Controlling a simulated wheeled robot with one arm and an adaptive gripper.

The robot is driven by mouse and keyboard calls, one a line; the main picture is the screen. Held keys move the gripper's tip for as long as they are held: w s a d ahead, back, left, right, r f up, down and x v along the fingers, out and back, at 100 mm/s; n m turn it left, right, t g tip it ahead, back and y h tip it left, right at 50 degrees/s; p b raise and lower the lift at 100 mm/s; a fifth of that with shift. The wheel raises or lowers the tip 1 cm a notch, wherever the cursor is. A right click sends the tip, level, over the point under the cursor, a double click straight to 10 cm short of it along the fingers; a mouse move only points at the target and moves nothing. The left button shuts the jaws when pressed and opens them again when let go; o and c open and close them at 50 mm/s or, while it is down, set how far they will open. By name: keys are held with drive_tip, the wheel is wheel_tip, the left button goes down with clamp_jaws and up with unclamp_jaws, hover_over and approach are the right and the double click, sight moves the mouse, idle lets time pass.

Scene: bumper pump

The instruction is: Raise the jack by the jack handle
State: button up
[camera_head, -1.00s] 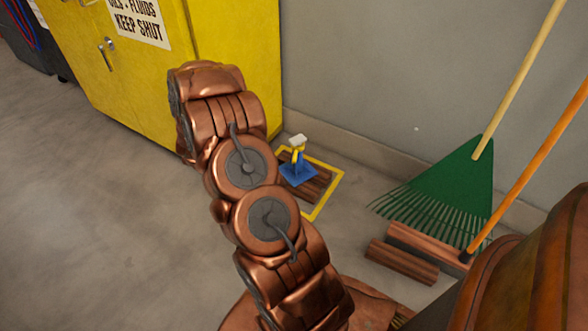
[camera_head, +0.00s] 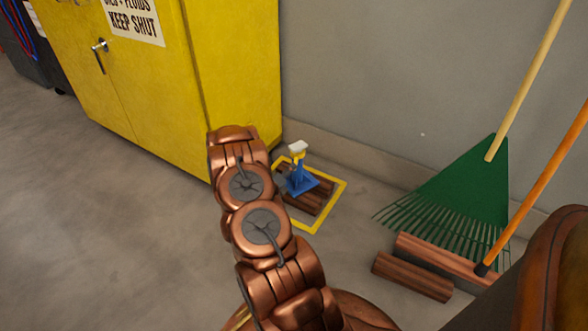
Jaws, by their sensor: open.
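The jack (camera_head: 300,183) stands upright on dark wooden boards (camera_head: 319,201) near the wall. It has a blue base and post, a yellow part above and a pale block on top. I cannot make out a separate jack handle; part of the area to the left of the jack is behind my arm. My copper-coloured arm rises from the bottom middle and ends in the picture just left of the jack. My gripper is hidden behind the arm links, so its fingers and any contact with the jack do not show.
A yellow square outline (camera_head: 334,202) on the floor surrounds the boards. A yellow cabinet (camera_head: 150,85) stands behind at left. The left floor is clear.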

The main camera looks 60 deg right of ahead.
sight(296, 158)
drive_tip(key=shift+b+x, duration=0.8)
drive_tip(key=shift+x, duration=1.8)
clamp_jaws()
drive_tip(key=shift+a, duration=0.15)
